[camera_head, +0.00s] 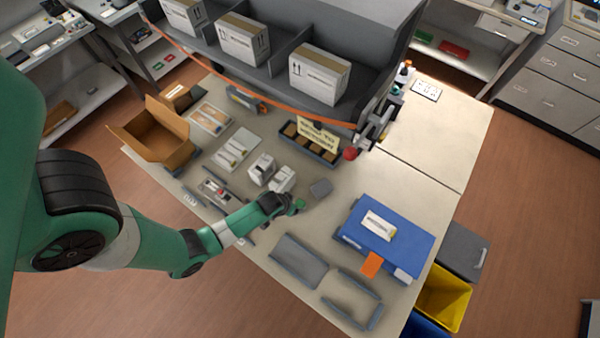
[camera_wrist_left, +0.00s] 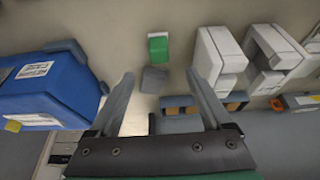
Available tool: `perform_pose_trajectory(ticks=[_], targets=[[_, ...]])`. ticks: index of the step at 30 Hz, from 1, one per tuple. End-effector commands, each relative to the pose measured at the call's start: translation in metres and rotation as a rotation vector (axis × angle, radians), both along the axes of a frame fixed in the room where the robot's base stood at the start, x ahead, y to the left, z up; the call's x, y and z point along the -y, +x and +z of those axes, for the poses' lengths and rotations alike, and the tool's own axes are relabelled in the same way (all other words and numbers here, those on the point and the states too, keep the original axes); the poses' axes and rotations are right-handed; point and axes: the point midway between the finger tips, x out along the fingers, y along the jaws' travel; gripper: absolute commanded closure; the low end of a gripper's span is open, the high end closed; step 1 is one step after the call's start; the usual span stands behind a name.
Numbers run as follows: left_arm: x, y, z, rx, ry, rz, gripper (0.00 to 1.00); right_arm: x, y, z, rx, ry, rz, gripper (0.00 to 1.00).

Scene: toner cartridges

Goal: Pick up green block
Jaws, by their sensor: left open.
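The green block (camera_wrist_left: 158,47) lies on the tabletop in the left wrist view, with a pale strip along its upper edge. In the head view a small part of the green block (camera_head: 299,204) shows beside my left gripper (camera_head: 283,204), which partly hides it. My left gripper (camera_wrist_left: 159,74) is open, with nothing between its fingers. In the wrist view the block appears just beyond the fingertips, roughly centred between them, with no visible contact. My right gripper is in neither view.
A grey block (camera_wrist_left: 154,80) lies close to the green one. White cartridges (camera_wrist_left: 218,60) stand to one side and a blue box (camera_head: 390,228) to the other. A black tray of brown items (camera_head: 310,140) and the shelf unit (camera_head: 290,70) stand behind. Grey table space separates these.

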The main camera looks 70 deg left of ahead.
Motion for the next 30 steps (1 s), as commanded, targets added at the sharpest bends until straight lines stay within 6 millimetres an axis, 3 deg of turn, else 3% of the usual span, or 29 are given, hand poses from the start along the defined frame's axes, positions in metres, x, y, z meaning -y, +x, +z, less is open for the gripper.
perform_pose_trajectory(ticks=[7, 15, 22, 30], targets=[[-0.002, 0.000, -0.014, -0.004, -0.002, 0.003, 0.18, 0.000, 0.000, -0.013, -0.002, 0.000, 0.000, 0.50], [-0.012, 0.016, -0.060, -0.002, -0.001, 0.002, 0.18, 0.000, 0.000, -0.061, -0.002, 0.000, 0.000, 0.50], [-0.015, 0.020, -0.063, -0.001, -0.002, 0.001, 0.18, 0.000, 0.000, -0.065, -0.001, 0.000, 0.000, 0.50], [-0.026, 0.038, -0.101, -0.004, -0.002, 0.001, 0.18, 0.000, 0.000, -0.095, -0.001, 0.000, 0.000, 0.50]])
